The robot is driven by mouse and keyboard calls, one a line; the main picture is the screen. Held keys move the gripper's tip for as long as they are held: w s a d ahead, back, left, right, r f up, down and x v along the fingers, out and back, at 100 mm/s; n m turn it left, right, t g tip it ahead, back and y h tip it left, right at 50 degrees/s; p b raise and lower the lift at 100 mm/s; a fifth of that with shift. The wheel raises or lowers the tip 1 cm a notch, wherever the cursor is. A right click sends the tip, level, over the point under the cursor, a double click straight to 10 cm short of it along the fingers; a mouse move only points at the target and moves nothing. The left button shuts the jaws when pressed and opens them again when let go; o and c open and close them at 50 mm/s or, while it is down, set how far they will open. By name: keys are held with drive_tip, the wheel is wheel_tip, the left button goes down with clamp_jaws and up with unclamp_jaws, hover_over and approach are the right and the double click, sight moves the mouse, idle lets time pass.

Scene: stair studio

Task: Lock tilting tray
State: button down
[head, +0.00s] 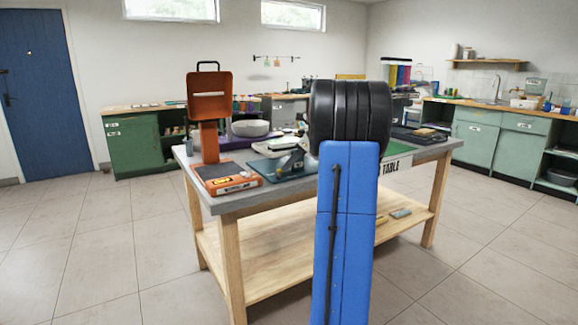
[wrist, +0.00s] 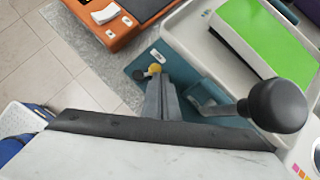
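The tilting tray's device stands near the table's front edge: a teal base (head: 268,170), also in the wrist view (wrist: 226,121), with a grey bracket (wrist: 162,98). A small yellow knob (wrist: 154,69) sits at the bracket's far end. A lever ending in a black ball knob (wrist: 277,105) rises at the right. A pale marbled plate (wrist: 150,155) with a dark edge fills the bottom of the wrist view; I cannot tell for certain that it is the tray. My gripper's fingers show in neither view; my blue arm and its black joint hide part of the table.
An orange stand (head: 209,140) is on the left of the grey worktable (head: 220,206). A pale case with a green panel (wrist: 265,40) lies beyond the device. Green cabinets (head: 142,145) line the walls. The tiled floor around the table is clear.

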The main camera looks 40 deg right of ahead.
drive_tip(key=shift+s+a, duration=0.1)
drive_tip(key=shift+s+a, duration=0.35)
drive_tip(key=shift+a, duration=0.25)
idle(0.4)
drive_tip(key=s+d, duration=0.1)
drive_tip(key=s, duration=0.1)
drive_tip(key=s+d+r, duration=0.1)
drive_tip(key=shift+s+d+r, duration=0.1)
drive_tip(key=shift+s+d, duration=0.25)
drive_tip(key=shift+s, duration=0.05)
drive_tip(key=v, duration=0.9)
drive_tip(key=shift+w+d+r, duration=0.15)
drive_tip(key=shift+w+d, duration=0.1)
drive_tip(key=shift+d, duration=0.1)
